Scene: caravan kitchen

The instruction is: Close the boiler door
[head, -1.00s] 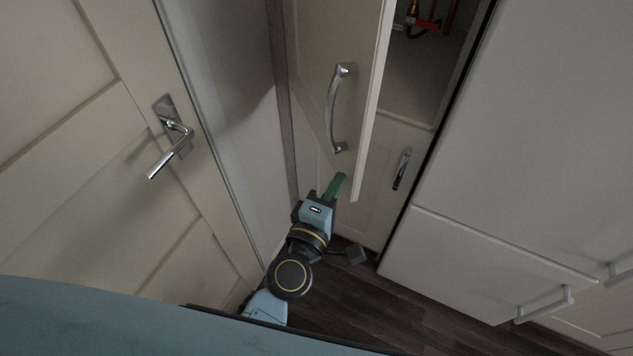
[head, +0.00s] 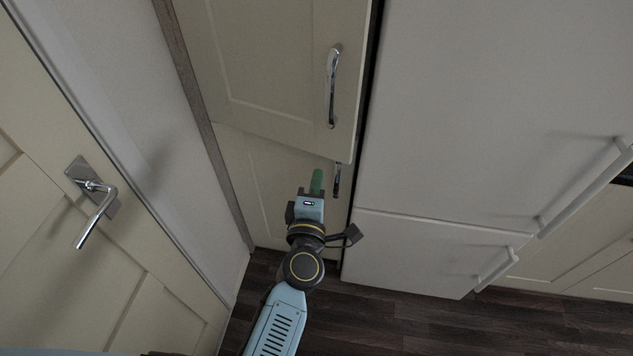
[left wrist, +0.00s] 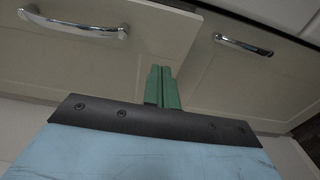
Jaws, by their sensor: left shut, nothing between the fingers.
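The boiler door (head: 268,60) is the upper cream panel with a curved chrome handle (head: 332,90) in the head view. My left gripper (head: 316,180) has green fingers, shut and empty, just below the door's lower edge. In the left wrist view the fingers (left wrist: 162,88) overlap the door's lower right part; I cannot tell whether they touch it. My right gripper is not in view.
A cream lower cupboard door (head: 262,185) with a chrome handle (head: 337,180) is under the boiler door. White fridge-like panels (head: 480,110) stand on the right. A room door with a lever handle (head: 97,205) is at the left. Dark wood floor (head: 400,320) is clear in front.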

